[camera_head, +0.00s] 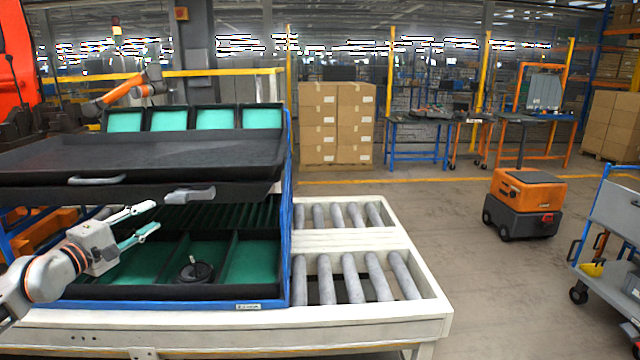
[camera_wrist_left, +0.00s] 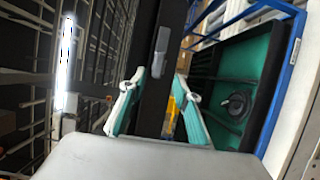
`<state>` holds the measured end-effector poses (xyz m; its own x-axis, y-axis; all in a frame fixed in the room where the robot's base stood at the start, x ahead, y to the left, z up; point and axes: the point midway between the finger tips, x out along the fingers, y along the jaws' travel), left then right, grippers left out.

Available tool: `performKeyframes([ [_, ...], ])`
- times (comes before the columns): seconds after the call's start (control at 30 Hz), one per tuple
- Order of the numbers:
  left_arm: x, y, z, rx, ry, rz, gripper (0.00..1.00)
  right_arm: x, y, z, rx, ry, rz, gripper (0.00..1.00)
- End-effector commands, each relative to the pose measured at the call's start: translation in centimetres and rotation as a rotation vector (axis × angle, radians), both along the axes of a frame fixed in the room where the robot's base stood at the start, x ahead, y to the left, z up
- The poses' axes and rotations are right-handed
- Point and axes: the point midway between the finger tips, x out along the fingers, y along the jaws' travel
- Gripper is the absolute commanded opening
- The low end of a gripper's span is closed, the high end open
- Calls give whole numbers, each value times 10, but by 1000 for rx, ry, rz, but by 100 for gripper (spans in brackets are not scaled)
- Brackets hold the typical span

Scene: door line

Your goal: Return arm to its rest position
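My left gripper (camera_head: 142,222) reaches in from the left in the head view, in front of the blue rack. Its two pale fingers are spread apart with nothing between them; they also show open in the left wrist view (camera_wrist_left: 158,100). The gripper is over the left part of the lowest tray (camera_head: 245,262), below the black upper trays. A round black part (camera_head: 196,270) lies in the middle green-lined compartment, right of the gripper and apart from it. It also shows in the left wrist view (camera_wrist_left: 237,106). My right gripper is not in view.
The black upper tray (camera_head: 150,155) juts out above my left gripper, with grey handles (camera_head: 190,195) on the tray fronts. A roller conveyor (camera_head: 350,280) is right of the rack. An orange and grey mobile cart (camera_head: 525,205) stands on open floor farther right.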

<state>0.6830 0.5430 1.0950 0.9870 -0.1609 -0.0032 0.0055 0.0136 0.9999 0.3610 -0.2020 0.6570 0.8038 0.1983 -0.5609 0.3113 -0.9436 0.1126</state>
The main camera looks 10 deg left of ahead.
Motion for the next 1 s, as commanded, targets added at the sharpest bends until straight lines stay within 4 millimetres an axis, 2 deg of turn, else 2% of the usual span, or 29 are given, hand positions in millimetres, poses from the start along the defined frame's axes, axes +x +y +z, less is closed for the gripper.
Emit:
performKeyframes([
  [0.07, -3, -12, -20, -105, 27, -17, 32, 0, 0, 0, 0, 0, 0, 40],
  [0.17, -13, -39, -60, -383, 92, -46, 32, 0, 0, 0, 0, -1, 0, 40],
  [0.3, -40, -87, -132, -972, 225, -60, 32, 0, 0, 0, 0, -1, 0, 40],
  [0.37, -54, -105, -160, -1233, 279, -45, 32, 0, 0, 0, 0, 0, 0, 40],
  [0.57, -109, -158, -250, -2104, 427, 95, 32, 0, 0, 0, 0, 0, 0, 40],
  [0.77, -179, -212, -336, -2966, 455, 392, 32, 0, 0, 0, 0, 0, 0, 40],
  [0.8, -195, -224, -352, 3021, -420, -456, 32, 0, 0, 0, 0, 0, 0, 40],
  [0.9, -235, -257, -388, 2605, -250, -520, 32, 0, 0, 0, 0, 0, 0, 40],
  [1.0, -272, -289, -413, 2245, -104, -554, 32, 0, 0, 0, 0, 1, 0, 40],
])
